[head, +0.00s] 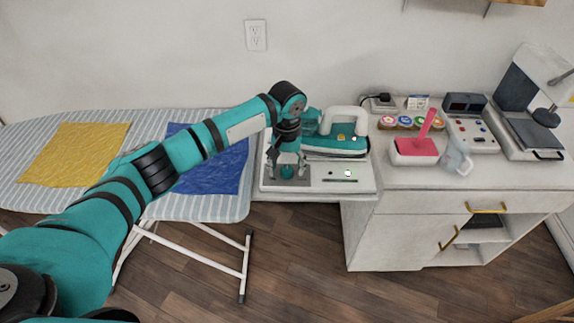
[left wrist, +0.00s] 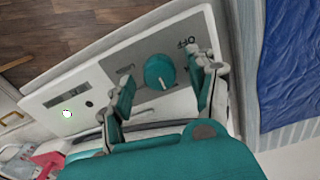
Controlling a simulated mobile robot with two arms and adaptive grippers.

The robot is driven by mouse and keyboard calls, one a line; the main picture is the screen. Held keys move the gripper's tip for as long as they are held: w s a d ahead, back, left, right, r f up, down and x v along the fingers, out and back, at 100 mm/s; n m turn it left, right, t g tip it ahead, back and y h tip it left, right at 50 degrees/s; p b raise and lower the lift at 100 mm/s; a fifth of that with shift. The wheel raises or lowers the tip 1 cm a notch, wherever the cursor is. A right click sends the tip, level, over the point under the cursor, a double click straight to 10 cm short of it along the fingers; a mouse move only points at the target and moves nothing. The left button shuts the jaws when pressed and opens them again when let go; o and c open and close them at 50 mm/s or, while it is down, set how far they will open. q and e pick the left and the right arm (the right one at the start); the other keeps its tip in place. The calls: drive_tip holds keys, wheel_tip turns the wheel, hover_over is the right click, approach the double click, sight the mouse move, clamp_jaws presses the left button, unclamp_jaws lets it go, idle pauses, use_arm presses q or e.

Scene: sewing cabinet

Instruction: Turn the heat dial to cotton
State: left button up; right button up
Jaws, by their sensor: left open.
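The heat dial (left wrist: 160,71) is a round teal knob on a grey plate of the white iron station (head: 355,181). In the left wrist view, an "OFF" mark shows upside down beside it; other marks are hidden or too small to read. I cannot tell which setting the dial points to. My left gripper (head: 288,172) points down over the dial. Its fingers are open, one on each side of the knob, and show apart from it in the left wrist view (left wrist: 168,74). The teal iron (head: 338,145) with a white handle rests behind the dial. My right gripper is out of view.
The striped ironing board (head: 225,208) with a blue cloth (head: 230,172) and a yellow cloth (head: 75,153) is left of the station.

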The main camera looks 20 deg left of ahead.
use_arm(q)
drive_tip(key=shift+f, duration=0.3)
drive_tip(key=c, duration=1.1)
drive_tip(key=shift+c, duration=0.2)
